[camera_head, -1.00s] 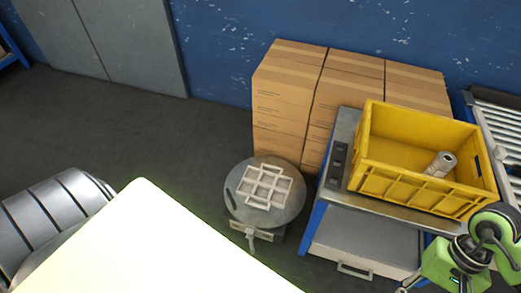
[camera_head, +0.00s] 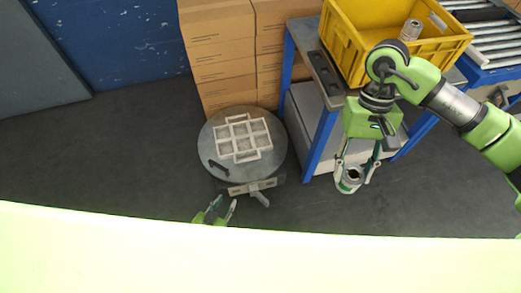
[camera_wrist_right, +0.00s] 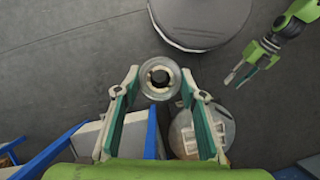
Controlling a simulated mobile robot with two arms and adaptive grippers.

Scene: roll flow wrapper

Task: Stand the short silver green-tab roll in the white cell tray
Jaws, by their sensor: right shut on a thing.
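My right gripper (camera_head: 356,181) is shut on a short silver roll (camera_head: 351,173), holding it in the air right of the round stand. In the right wrist view the roll (camera_wrist_right: 159,79) shows end-on between the fingertips, its dark core hole facing the camera. No green tab is visible on it. The white cell tray (camera_head: 241,140) lies on the round grey stand (camera_head: 212,168), with its cells looking empty. In the right wrist view the tray (camera_wrist_right: 187,138) is partly hidden by a finger. My left gripper (camera_head: 219,207) is open and empty, in front of the stand.
A yellow crate (camera_head: 345,49) with another silver roll (camera_head: 411,30) stands on a blue-framed cart (camera_head: 309,136) at right. Cardboard boxes (camera_head: 218,50) stack behind the stand. A roller conveyor (camera_head: 492,37) is at far right. Open floor lies to the left.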

